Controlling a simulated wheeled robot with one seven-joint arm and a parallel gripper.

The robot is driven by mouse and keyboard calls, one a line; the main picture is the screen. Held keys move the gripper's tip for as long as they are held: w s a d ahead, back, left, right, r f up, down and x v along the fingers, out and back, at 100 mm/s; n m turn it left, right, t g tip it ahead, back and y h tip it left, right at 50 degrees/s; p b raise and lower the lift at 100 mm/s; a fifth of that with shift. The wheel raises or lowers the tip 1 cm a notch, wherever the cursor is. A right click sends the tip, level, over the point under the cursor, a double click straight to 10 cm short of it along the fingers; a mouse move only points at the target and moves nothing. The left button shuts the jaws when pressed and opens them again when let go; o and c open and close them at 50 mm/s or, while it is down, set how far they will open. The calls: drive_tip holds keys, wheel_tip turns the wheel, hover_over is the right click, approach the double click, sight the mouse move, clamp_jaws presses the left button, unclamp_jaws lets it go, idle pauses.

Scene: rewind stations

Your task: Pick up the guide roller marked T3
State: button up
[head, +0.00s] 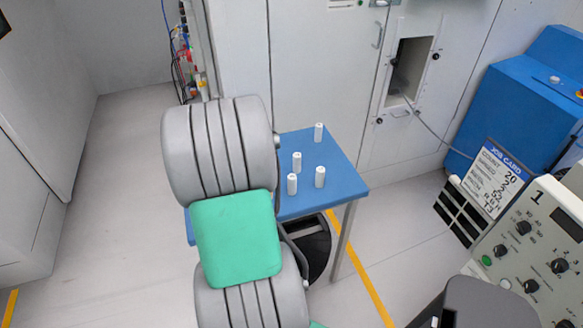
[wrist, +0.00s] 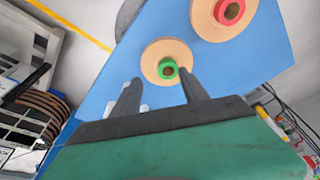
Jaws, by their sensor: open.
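Several white upright guide rollers stand on the blue table (head: 335,160) in the head view: one at the far edge (head: 318,132), one in the middle (head: 297,162), one at the near left (head: 292,184) and one at the near right (head: 320,177). Their marks are too small to read, so I cannot tell which is T3. In the wrist view my gripper (wrist: 162,84) is open, with two dark fingers apart over the table. Small white pieces, probably rollers, show partly beside and behind the left finger (wrist: 113,107). My arm hides the gripper in the head view.
Two tan rolls lie on the table in the wrist view, one with a green core (wrist: 150,62), one with a red core (wrist: 212,18). A job card (head: 492,180) leans at the right by a control panel (head: 530,250). A black bin (head: 318,250) stands below the table.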

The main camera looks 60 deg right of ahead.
sight(292, 178)
drive_tip(key=s+d+m, duration=0.1)
drive_tip(key=s+d, duration=0.2)
drive_tip(key=s+d+f+m+p, duration=0.1)
drive_tip(key=s+d, duration=0.2)
drive_tip(key=s+d+f+m+g, duration=0.1)
drive_tip(key=s+d+m, duration=0.1)
drive_tip(key=d, duration=0.1)
drive_tip(key=shift+s+d, duration=0.1)
drive_tip(key=shift+s, duration=0.3)
drive_tip(key=p+x, duration=0.2)
drive_tip(key=x, duration=0.5)
drive_tip(key=shift+w+d, duration=0.1)
drive_tip(key=shift+w, duration=0.05)
clamp_jaws()
